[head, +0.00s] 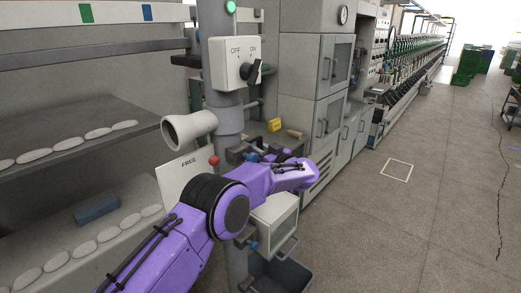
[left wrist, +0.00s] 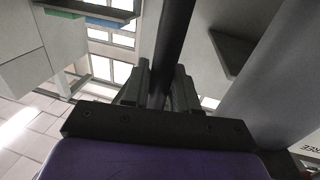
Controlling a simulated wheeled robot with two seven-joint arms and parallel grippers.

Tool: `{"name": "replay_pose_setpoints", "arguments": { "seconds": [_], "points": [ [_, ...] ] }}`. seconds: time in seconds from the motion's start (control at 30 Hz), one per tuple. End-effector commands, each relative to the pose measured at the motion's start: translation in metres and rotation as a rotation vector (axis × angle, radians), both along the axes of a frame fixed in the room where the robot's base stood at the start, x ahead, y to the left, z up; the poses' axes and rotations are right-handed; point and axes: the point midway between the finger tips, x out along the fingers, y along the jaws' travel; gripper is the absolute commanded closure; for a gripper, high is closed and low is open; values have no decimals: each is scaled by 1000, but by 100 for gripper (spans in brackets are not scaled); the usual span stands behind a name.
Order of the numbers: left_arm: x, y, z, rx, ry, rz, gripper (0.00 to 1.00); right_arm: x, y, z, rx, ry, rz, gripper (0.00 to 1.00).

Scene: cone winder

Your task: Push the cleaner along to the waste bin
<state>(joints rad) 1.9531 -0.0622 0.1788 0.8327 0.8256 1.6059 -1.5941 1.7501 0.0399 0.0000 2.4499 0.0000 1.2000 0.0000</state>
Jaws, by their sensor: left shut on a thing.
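The cleaner appears to be the grey column (head: 226,122) with an OFF/ON switch box (head: 234,63), a lit green lamp on top, a pale nozzle (head: 188,128) and a FREE sign (head: 187,171). My left arm reaches across in front of it. My left gripper's fingers are largely hidden in the head view. In the left wrist view, my left gripper (left wrist: 160,78) is shut on a dark bar (left wrist: 175,35) running between its fingers. A dark open bin (head: 290,274) shows low at the bottom edge; I cannot tell whether it is the waste bin. My right gripper is not in view.
Shelves with rows of pale oval pieces (head: 67,144) and a blue-grey block (head: 96,210) stand at left. Grey cabinets (head: 325,85) and a long row of machines stand behind.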

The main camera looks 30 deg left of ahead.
Motion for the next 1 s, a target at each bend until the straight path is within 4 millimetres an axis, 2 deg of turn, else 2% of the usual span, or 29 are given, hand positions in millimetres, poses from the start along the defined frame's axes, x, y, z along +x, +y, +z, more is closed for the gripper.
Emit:
{"name": "replay_pose_setpoints", "arguments": {
  "seconds": [0.47,0.5,0.53,0.83,0.93,1.0],
  "points": [
    [6,-12,3,2,-5,-16,100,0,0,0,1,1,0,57],
    [6,-12,4,3,-5,-17,62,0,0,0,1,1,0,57],
    [6,-13,3,3,-5,-17,55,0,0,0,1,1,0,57],
    [4,-12,1,0,-1,-12,55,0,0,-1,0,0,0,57],
    [-1,-23,-1,0,-2,-14,55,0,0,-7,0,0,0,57],
    [-8,-37,-2,2,-2,-15,55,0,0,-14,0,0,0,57]
  ]
}}
